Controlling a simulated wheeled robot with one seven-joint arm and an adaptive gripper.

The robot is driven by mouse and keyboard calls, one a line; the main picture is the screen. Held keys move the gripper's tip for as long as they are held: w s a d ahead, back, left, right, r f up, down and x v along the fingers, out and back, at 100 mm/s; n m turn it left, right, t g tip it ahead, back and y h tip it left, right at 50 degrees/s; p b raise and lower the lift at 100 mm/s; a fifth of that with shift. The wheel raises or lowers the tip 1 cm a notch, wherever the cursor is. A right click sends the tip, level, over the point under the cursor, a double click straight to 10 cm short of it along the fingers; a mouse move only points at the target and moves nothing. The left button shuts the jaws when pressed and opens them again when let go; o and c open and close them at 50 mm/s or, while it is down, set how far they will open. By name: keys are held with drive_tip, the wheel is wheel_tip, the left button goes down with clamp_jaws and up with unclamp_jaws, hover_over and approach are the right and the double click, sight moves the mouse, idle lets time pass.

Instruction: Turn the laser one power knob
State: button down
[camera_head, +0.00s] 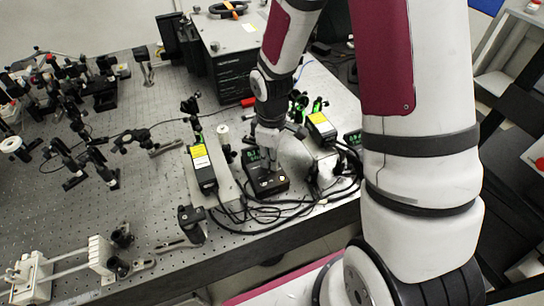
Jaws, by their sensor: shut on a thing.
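A small black control box (281,186) with a green display on its left side sits near the front edge of the optical bench. My gripper (267,172) reaches down onto the top of this box from above. It is shut on a knob there, which the fingers mostly hide. I cannot read any label on the box or tell the knob's angle. Two black laser heads with yellow labels lie on either side, one at the left (203,172) and one at the right (321,130).
The perforated bench (150,220) is crowded with optics mounts at the left. Loose black cables (262,215) lie in front of the control box. A second green display (353,137) stands at the right behind my arm. A black instrument (233,75) stands at the back.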

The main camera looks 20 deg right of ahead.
drive_tip(key=shift+s+m, duration=0.1)
drive_tip(key=shift+m, duration=1.5)
drive_tip(key=c, duration=1.6)
unclamp_jaws()
drive_tip(key=shift+o, duration=0.2)
wheel_tip(320, 180, up, 12)
